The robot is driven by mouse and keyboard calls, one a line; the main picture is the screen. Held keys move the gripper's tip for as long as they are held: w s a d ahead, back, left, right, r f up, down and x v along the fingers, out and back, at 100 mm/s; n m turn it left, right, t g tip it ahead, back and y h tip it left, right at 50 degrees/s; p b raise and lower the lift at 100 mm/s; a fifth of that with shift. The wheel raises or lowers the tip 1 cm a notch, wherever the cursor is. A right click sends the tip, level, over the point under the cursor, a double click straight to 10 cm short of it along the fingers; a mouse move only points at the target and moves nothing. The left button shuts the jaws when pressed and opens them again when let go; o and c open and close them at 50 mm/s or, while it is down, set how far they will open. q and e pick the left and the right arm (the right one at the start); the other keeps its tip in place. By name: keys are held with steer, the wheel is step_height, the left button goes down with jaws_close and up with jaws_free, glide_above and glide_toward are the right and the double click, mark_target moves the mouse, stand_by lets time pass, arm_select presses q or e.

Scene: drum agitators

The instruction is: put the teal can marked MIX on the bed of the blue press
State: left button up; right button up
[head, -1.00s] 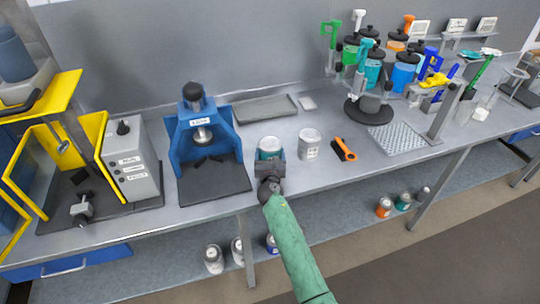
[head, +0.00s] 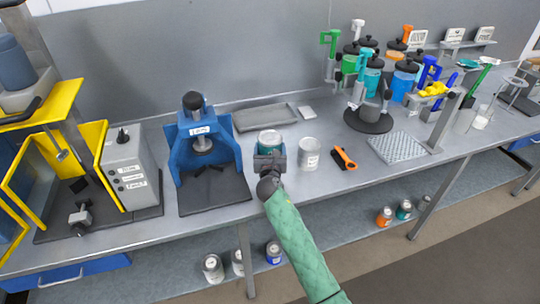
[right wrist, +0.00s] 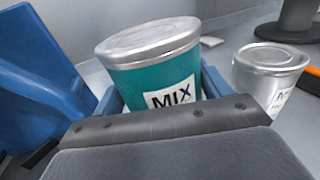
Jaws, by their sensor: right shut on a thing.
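The teal can marked MIX (head: 270,141) has a silver lid and is held in my right gripper (head: 270,158). The right wrist view shows the can (right wrist: 155,75) between the blue fingers, with its MIX label facing the camera. The can appears to be raised off the bench, though its base is hidden by the gripper. The blue press (head: 183,160) stands to the left of the can, with a dark bed (head: 213,198) at its front. The bed looks empty. My left gripper is not in view.
A silver can (head: 309,154) stands close to the right of the held can, with an orange-handled tool (head: 344,158) beyond it. A grey tray (head: 266,117) lies behind. A grey control box (head: 131,170) stands left of the press.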

steer(key=shift+r, duration=1.2)
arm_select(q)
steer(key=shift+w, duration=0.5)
arm_select(e)
steer(key=shift+r, duration=0.25)
